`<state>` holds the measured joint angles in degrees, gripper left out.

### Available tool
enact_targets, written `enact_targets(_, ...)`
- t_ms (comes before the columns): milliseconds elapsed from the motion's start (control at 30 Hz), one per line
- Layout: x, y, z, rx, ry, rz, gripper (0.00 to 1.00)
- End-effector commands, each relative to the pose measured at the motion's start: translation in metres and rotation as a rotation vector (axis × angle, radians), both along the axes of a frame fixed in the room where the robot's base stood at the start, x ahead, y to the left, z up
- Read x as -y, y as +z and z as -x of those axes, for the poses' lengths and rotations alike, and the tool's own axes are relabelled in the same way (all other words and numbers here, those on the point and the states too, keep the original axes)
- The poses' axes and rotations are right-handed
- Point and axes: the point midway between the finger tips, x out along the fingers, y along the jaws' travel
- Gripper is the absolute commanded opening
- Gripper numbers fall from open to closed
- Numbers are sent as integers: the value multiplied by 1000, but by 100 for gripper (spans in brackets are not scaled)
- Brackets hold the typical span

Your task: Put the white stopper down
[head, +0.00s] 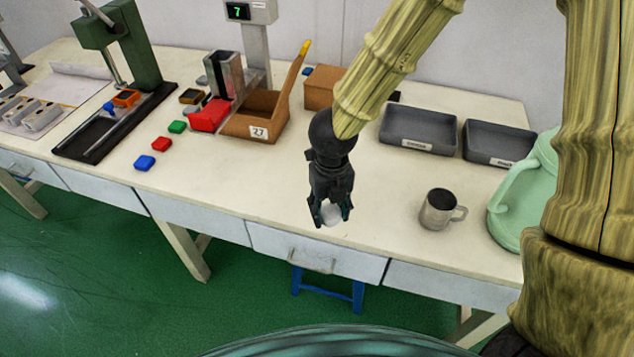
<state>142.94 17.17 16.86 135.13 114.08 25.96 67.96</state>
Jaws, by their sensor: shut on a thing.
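The white stopper (332,215) is small and rounded, and sits between the fingertips of my gripper. My gripper (331,214) is black, points down and is shut on the stopper. It shows over the front part of the white table (385,225), near the front edge. The fingers cover the stopper's sides. I cannot tell whether the stopper touches the table top or hangs just above it.
A metal mug (437,210) and a mint-green jug (512,205) stand to the right. Two grey trays (418,131) (497,146) lie behind. A cardboard box marked 27 (258,131) and blue, red and green pieces (161,144) are to the left. The table around my gripper is clear.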

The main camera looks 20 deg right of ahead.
Motion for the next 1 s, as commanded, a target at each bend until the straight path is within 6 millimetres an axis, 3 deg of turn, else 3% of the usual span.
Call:
enact_targets(167,1,1,-14,2,-27,-1,30)
enact_targets(800,19,-11,-138,0,-26,0,30)
enact_targets(1000,22,-14,-157,1,-25,-1,30)
